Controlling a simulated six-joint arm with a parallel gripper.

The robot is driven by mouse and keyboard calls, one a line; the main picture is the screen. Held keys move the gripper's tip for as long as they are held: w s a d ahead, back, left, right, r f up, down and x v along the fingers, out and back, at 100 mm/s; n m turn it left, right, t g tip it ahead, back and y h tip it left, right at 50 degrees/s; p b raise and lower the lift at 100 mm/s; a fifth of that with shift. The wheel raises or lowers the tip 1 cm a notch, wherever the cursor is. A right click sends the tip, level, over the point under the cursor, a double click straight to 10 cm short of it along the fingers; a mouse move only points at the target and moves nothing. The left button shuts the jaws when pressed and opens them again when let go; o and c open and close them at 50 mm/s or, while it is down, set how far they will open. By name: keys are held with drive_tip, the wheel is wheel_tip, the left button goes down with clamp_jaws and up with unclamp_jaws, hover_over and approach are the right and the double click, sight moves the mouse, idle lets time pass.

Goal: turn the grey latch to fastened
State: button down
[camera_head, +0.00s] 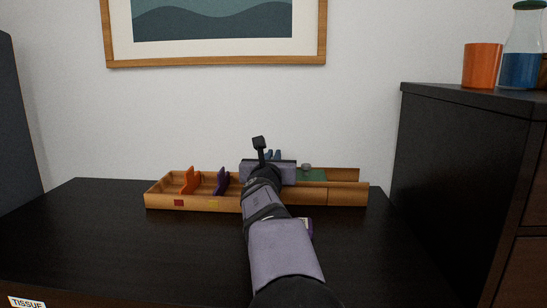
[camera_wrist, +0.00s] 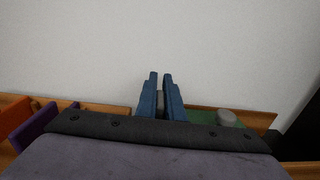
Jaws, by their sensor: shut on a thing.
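My gripper (camera_wrist: 160,95) has blue fingers closed on a small dark grey piece (camera_wrist: 160,104), which looks like the grey latch. Only a sliver of it shows between the fingers, so its angle cannot be told. In the head view, the fingertips of my gripper (camera_head: 273,155) show above my wrist, over the wooden box (camera_head: 335,196). My arm hides the middle of the box and the latch there.
A grey round knob (camera_head: 306,167) stands on a green panel (camera_head: 315,176) right of my gripper. Orange (camera_head: 190,181) and purple (camera_head: 222,183) dividers stand left. A dark cabinet (camera_head: 455,180) bounds the right.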

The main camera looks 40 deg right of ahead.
drive_tip(key=shift+r+p, duration=0.1)
drive_tip(key=shift+p, duration=0.35)
drive_tip(key=m+g+h+p, duration=0.1)
drive_tip(key=g+p, duration=0.1)
drive_tip(key=p, duration=0.1)
drive_tip(key=shift+s+d+r+m+h, duration=0.1)
drive_tip(key=shift+s+r+m+h, duration=0.05)
drive_tip(key=shift+m+h, duration=0.25)
drive_tip(key=m+g+p, duration=0.1)
drive_tip(key=m+g+h+p, duration=0.1)
drive_tip(key=g+p, duration=0.1)
drive_tip(key=s+m+g+h+p, duration=0.1)
drive_tip(key=g+p, duration=0.1)
drive_tip(key=shift+d, duration=0.25)
drive_tip(key=m+g+p, duration=0.2)
drive_tip(key=p, duration=0.1)
drive_tip(key=s+m+g+h+p, duration=0.1)
drive_tip(key=m+g+p, duration=0.1)
drive_tip(key=g+p, duration=0.1)
drive_tip(key=shift+s+d+g+p, duration=0.15)
drive_tip(key=shift+g+p, duration=0.15)
drive_tip(key=shift+p, duration=0.2)
drive_tip(key=g+p, duration=0.1)
drive_tip(key=m+g+p, duration=0.1)
drive_tip(key=shift+s+p, duration=0.25)
drive_tip(key=shift+p, duration=0.05)
drive_tip(key=shift+s+f+m, duration=0.1)
drive_tip(key=shift+f+m, duration=0.15)
drive_tip(key=shift+m, duration=0.05)
